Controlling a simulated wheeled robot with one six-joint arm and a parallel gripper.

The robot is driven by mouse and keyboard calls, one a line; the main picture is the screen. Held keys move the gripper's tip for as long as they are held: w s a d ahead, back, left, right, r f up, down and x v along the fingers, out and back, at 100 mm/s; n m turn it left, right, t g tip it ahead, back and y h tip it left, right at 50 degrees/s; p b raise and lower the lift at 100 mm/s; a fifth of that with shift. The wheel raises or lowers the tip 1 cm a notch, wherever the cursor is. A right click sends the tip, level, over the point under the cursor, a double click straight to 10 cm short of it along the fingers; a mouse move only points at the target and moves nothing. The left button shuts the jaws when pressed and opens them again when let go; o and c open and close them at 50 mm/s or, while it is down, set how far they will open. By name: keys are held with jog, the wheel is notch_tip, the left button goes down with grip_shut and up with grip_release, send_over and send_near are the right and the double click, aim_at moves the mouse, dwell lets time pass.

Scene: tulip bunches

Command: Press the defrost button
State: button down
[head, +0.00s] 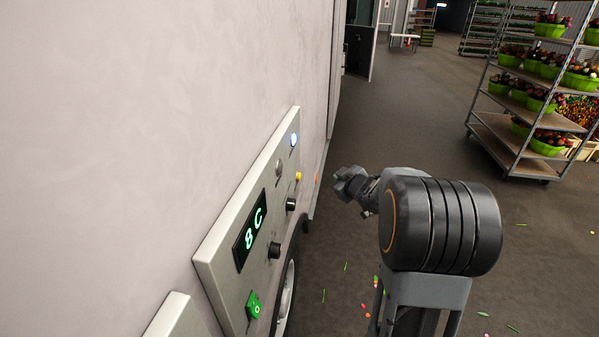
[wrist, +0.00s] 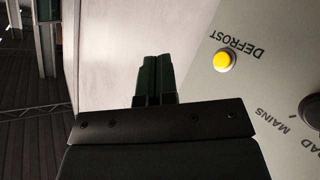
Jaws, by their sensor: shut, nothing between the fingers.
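The yellow defrost button (head: 298,176) sticks out from the right part of a metal control panel (head: 222,249) on the pale wall. In the wrist view the yellow button (wrist: 223,62) sits at the upper right, under the word DEFROST. My gripper (wrist: 157,58) is shut and empty, its two dark green fingers side by side. In that view it lies left of the button, over the pale wall and apart from the button. In the head view my gripper (head: 349,183) is right of the panel, and its fingertips are too small to make out.
The panel also has a green 8 C display (head: 251,231), black knobs (head: 274,250), a green switch (head: 253,305) and a lit blue-white lamp (head: 294,139). A trolley with flower tubs (head: 494,150) stands right. The floor (head: 400,120) between is mostly open, with scattered petals.

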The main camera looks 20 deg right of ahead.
aim_at(299, 177)
jog(key=shift+w+d+f+n+y+p, duration=0.2)
jog(key=shift+f+n+y, duration=0.5)
jog(key=shift+y, duration=0.3)
jog(key=shift+w+d+f+n+y+p, duration=0.2)
jog(key=shift+f+n+y, duration=0.45)
jog(key=shift+y, duration=0.35)
jog(key=shift+a, duration=0.15)
jog(key=w+a+b, duration=0.2)
jog(key=w+a, duration=0.2)
jog(key=a, duration=0.3)
jog(key=shift+w+a, duration=0.15)
jog(key=shift+a, duration=0.05)
jog(key=shift+a+r, duration=0.1)
jog(key=shift+a, duration=0.05)
dwell(0.8)
jog(key=shift+w+a, duration=0.15)
jog(key=shift+a, duration=0.1)
